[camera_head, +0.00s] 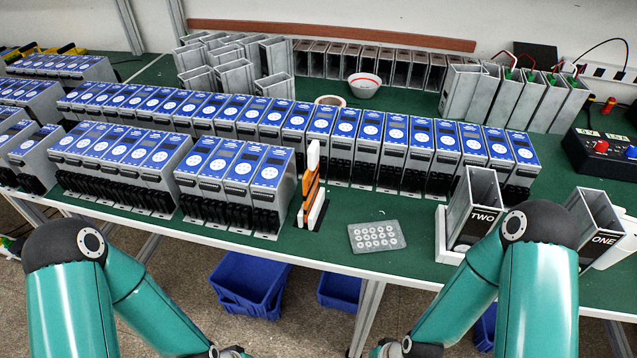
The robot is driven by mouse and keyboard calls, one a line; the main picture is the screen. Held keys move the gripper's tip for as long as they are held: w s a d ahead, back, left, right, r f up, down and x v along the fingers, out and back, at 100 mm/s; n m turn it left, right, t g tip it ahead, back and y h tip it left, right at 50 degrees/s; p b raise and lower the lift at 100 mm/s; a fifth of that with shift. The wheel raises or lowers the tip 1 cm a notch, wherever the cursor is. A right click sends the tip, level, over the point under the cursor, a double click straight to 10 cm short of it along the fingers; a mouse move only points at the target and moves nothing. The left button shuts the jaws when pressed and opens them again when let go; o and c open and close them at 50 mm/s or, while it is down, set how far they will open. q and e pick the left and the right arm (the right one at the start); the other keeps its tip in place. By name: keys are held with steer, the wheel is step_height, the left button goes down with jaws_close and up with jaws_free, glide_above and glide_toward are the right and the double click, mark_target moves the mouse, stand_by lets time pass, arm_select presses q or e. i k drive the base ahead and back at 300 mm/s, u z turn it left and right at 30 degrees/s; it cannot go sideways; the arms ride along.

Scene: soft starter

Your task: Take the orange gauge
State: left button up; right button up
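The orange gauge (309,184) stands upright on the green table top near the front edge, right of the front row of blue-topped units. White upright pieces stand against it, one rising above it and one at its lower right. I cannot tell how they are joined.
Blue-topped units (232,180) crowd the left and middle. A grey plate with round holes (376,236) lies right of the gauge. Boxes marked TWO (478,213) and ONE (602,239) stand at the right. Blue bins (247,283) sit on the floor. Some bare table lies around the plate.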

mark_target(311, 180)
steer(key=u, duration=2.55)
steer(key=i, duration=0.1)
steer(key=z, duration=3.65)
steer(key=k, duration=1.5)
steer(key=u, duration=0.95)
steer(key=i, duration=1)
steer(key=u, duration=0.05)
